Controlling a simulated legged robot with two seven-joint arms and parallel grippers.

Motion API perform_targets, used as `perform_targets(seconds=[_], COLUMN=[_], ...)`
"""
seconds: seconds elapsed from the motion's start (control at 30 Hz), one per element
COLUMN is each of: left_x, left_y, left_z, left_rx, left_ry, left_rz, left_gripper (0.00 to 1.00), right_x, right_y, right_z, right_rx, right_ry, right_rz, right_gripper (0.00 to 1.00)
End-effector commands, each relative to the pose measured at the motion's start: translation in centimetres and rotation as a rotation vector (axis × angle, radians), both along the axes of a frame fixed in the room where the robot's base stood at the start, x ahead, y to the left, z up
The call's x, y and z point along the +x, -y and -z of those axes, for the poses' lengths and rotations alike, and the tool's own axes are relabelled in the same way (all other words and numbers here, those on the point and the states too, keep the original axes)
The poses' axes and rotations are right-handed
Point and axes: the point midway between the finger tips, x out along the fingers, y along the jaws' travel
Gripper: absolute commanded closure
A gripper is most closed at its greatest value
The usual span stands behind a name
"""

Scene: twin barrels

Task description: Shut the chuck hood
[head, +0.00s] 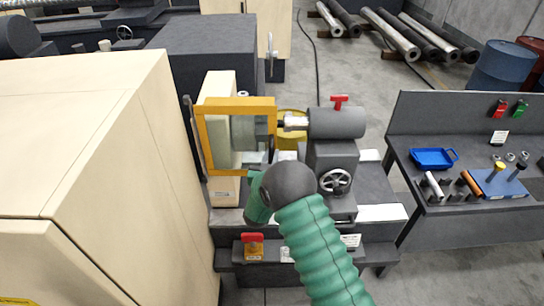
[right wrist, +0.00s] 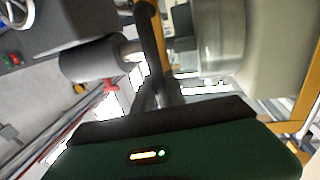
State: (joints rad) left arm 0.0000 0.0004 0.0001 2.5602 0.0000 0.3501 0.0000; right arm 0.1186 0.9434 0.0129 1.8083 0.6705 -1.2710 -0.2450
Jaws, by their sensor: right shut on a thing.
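The chuck hood (head: 235,102) is a yellow-framed clear panel on the lathe in the head view. The round grey chuck (head: 250,133) shows through it. I cannot tell how far the hood stands from its closed place. My right gripper (head: 258,192) is at the hood's lower right corner, its fingers hidden there. In the right wrist view my dark fingers (right wrist: 160,95) are shut at the hood's yellow bar (right wrist: 163,45); another yellow bar (right wrist: 308,100) shows at the right. My left gripper is in neither view.
A grey tailstock (head: 337,122) with a red handle (head: 339,101) and a handwheel (head: 335,181) stands right of the hood. A large cream cabinet (head: 80,150) fills the left. A bench (head: 450,215) with a blue tray (head: 433,158) and tools stands at the right.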

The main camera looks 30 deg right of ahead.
Motion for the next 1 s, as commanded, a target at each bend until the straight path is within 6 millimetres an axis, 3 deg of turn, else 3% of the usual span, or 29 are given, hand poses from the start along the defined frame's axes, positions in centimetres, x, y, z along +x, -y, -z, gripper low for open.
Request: perform_targets(seconds=[0.13,0.17,0.33,0.73,1.0], left_x=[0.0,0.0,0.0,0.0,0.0], left_y=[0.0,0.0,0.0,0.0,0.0], left_z=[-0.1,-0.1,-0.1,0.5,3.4], left_rx=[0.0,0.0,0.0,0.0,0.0], left_ry=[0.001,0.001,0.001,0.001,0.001], left_rz=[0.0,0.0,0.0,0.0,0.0], left_gripper=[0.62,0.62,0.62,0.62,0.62], right_x=[0.0,0.0,0.0,-0.7,-5.9], right_y=[-0.1,-0.1,0.0,-0.9,-5.8], right_z=[0.2,0.2,0.1,0.3,0.7], right_rx=[0.004,0.003,0.003,0.003,0.003], right_ry=[-0.004,-0.005,-0.004,-0.004,-0.004], right_rz=[-0.001,-0.001,-0.001,-0.002,-0.005], right_gripper=[1.0,0.82,0.62,0.62,0.62])
